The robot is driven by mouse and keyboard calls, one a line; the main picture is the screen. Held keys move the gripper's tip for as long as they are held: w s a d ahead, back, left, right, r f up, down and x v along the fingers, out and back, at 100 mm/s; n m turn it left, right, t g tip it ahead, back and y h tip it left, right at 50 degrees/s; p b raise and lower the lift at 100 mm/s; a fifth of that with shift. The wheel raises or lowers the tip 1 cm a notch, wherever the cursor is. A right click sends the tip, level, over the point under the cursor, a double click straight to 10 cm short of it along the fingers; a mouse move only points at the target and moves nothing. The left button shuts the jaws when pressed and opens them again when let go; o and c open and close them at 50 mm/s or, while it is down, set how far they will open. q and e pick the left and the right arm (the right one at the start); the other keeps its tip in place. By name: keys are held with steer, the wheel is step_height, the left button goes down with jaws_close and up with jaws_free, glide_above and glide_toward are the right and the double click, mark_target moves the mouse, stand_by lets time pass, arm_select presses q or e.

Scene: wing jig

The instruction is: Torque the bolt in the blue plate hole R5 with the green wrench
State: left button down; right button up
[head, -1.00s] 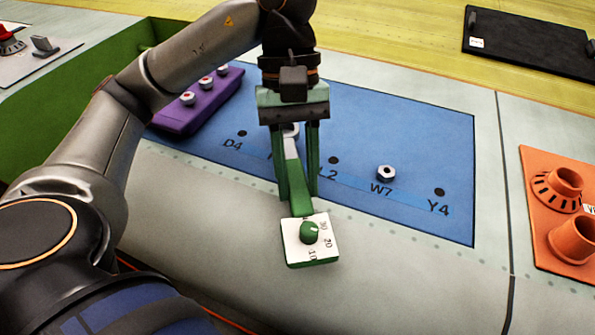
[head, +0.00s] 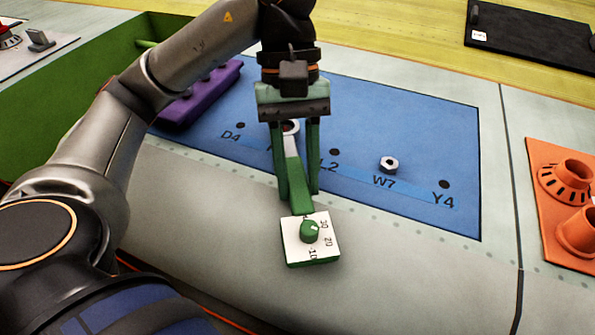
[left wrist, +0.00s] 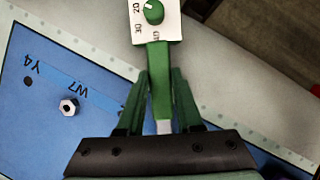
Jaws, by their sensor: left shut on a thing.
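The green wrench (head: 297,200) is between the fingers of my left gripper (head: 298,188), which is shut on its handle. Its white dial box (head: 325,249) with a green knob points toward me. Its pale ring end (head: 290,127) is at the blue plate (head: 400,120), between the labels D4 and L2. The label there is mostly hidden by the gripper, and I cannot make out a bolt in the ring or whether it is seated. The left wrist view shows the wrench handle (left wrist: 158,60) and dial box from behind the fingers. My right gripper is not in view.
A hex bolt (head: 389,164) sits at W7. The holes at D4, L2 and Y4 look empty. A purple block (head: 195,103) is partly behind my left arm. An orange plate (head: 548,221) with raised tubes lies right, and a black tray (head: 530,45) at the back right.

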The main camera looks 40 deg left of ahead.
arm_select(q)
steer(key=shift+s+f, duration=0.1)
steer(key=shift+f, duration=0.05)
steer(key=shift+s+a+f+m+b, duration=0.15)
steer(key=shift+s+a+m+b, duration=0.1)
steer(key=shift+m+b, duration=0.2)
steer(key=shift+s+a+m, duration=0.15)
steer(key=shift+s+m, duration=0.05)
steer(key=shift+m, duration=0.05)
steer(key=shift+s+a+m+g+y+p, duration=0.15)
steer(key=shift+a+m+g+y+p, duration=0.2)
steer(key=shift+a, duration=0.25)
steer(key=shift+s, duration=0.1)
steer(key=shift+m, duration=0.25)
steer(key=shift+s+a+m+p, duration=0.25)
steer(key=shift+a+m+p, duration=0.15)
steer(key=shift+a+p, duration=0.1)
steer(key=shift+s+a+m+y+p, duration=0.3)
steer(key=shift+a+m+y, duration=0.1)
steer(key=shift+m, duration=0.1)
steer(key=shift+a, duration=0.15)
